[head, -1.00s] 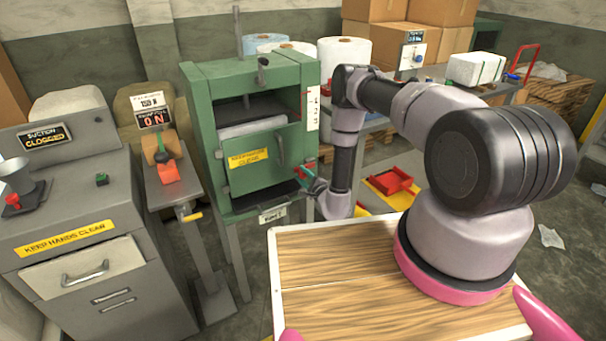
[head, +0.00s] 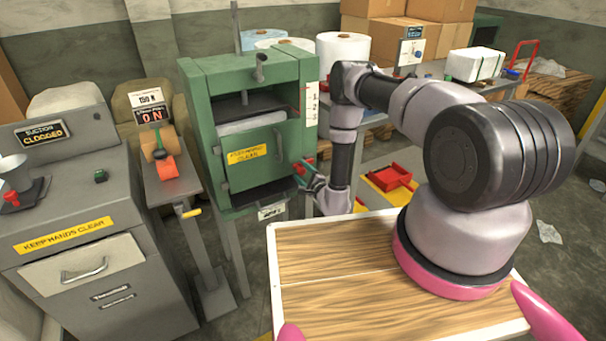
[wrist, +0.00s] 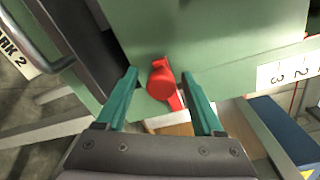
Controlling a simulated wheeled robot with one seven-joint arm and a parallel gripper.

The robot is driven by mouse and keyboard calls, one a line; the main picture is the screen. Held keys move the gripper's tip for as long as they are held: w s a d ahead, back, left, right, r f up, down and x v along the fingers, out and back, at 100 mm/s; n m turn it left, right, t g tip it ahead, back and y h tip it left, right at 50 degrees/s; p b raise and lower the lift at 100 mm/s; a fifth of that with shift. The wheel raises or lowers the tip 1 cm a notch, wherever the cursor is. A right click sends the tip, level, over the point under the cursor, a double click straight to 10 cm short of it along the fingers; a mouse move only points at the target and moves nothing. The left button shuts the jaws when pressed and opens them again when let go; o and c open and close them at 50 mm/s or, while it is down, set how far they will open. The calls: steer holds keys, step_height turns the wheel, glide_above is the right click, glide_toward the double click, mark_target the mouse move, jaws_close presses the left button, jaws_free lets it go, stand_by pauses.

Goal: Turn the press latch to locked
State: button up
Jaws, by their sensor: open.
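The green press (head: 215,110) stands left of centre in the head view, with a yellow label on its front door. The red latch (wrist: 162,84) sits on a green face of the press in the wrist view, with its lever pointing down and slightly right. My gripper (wrist: 166,75) is open, with its teal fingers on either side of the red latch and a gap to it on both sides. In the head view my gripper (head: 301,176) is at the press's right side, and the latch is mostly hidden there.
A grey cabinet (head: 75,215) and a sealer stand (head: 170,185) are left of the press.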

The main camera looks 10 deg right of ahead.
steer(key=v, duration=1)
steer(key=shift+s+d, duration=0.2)
steer(key=shift+s, duration=0.15)
steer(key=shift+s, duration=0.1)
